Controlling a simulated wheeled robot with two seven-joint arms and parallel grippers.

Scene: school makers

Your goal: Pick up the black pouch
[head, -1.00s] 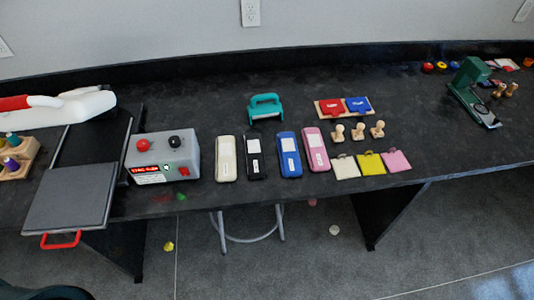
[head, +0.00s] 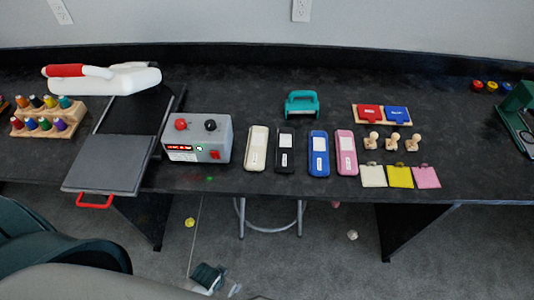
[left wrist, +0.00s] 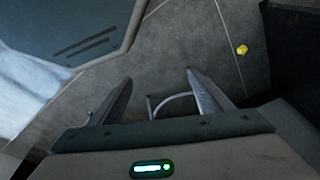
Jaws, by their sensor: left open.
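The black pouch (head: 284,158) lies on the dark table, with a white label on it. It is between a cream pouch (head: 257,148) on its left and a blue pouch (head: 318,153) on its right. A pink pouch (head: 346,152) lies beyond the blue one. My left gripper (head: 222,287) shows at the bottom of the head view, low in front of the table and well away from the pouches. In the left wrist view its two fingers (left wrist: 155,98) are apart with nothing between them. My right gripper is not in view.
A grey control box (head: 197,145) stands left of the pouches, beside a heat press (head: 108,164). A teal punch (head: 302,104) sits behind. Wooden stamps (head: 392,143) and small tags (head: 399,176) lie to the right. A stool (head: 269,229) stands under the table edge.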

